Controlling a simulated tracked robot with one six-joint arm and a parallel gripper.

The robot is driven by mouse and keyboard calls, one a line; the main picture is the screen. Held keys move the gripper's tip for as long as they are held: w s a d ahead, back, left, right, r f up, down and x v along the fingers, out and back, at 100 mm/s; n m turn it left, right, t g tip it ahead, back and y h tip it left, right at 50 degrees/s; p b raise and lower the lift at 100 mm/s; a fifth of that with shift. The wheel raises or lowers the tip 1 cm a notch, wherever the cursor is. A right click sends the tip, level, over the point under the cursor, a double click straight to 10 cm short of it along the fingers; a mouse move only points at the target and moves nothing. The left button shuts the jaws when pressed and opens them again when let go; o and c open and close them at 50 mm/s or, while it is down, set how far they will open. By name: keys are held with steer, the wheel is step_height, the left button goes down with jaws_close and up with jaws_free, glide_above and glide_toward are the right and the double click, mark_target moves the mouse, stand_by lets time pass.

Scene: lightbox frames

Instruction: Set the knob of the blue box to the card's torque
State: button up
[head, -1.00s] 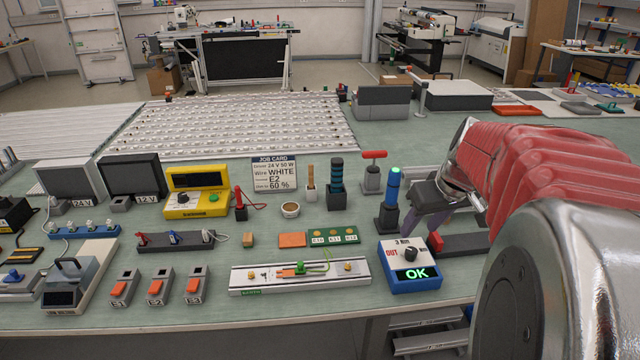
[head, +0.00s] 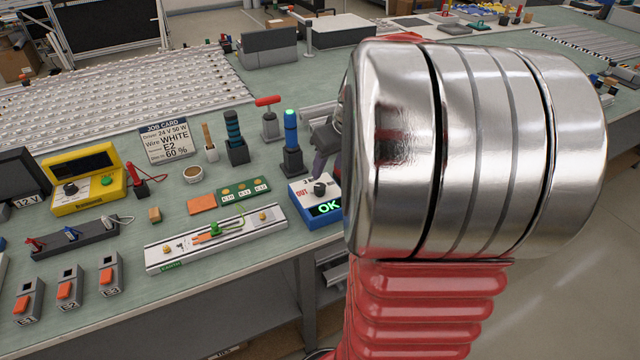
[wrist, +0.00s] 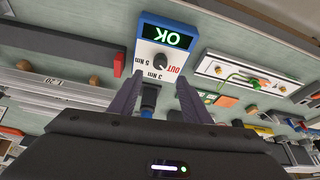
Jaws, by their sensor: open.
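The blue box (head: 315,207) has a white top, a dark round knob (head: 319,189) and a display with green OK. In the wrist view it appears upside down (wrist: 143,50), with knob (wrist: 173,59) and labels OUT, 3 Nm and 5 Nm. The knob's exact setting is too small to tell. The job card (head: 165,140) shows Driver 24 V 50 W, Wire WHITE, E2 and 60 %; I can read no torque on it. My gripper (wrist: 156,82) is open, its fingers pointing toward the box and apart from the knob. My arm hides part of the gripper and box in the head view.
A blue-topped tool (head: 290,130) stands in a dark holder just behind the box. A long pale fixture (head: 215,238) lies to the box's left. The yellow meter (head: 85,180) and several switches stand further left. The table's front edge is close to the box.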

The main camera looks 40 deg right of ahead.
mark_target(319, 186)
steer(key=x, duration=0.9)
steer(key=shift+w+f, duration=0.15)
steer(key=shift+f, duration=0.25)
steer(key=shift+c, duration=0.4)
steer(key=c, duration=1)
steer(key=shift+o, duration=0.2)
steer(key=shift+m+h, duration=0.3)
steer(key=shift+m, duration=0.5)
steer(key=shift+w+a+m+g+h, duration=0.15)
steer(key=shift+m+h, duration=0.25)
steer(key=shift+m, duration=0.55)
steer(key=shift+s+m+g+h, duration=0.1)
steer(key=shift+m+g+h, duration=0.25)
steer(key=shift+m, duration=0.6)
steer(key=shift+w+a+m+g+h, duration=0.1)
steer(key=shift+m+g+h, duration=0.2)
steer(key=shift+m, duration=0.85)
steer(key=shift+w+m+g+h, duration=0.1)
steer(key=shift+m+g+h, duration=0.2)
steer(key=shift+m, duration=0.85)
steer(key=o, duration=1)
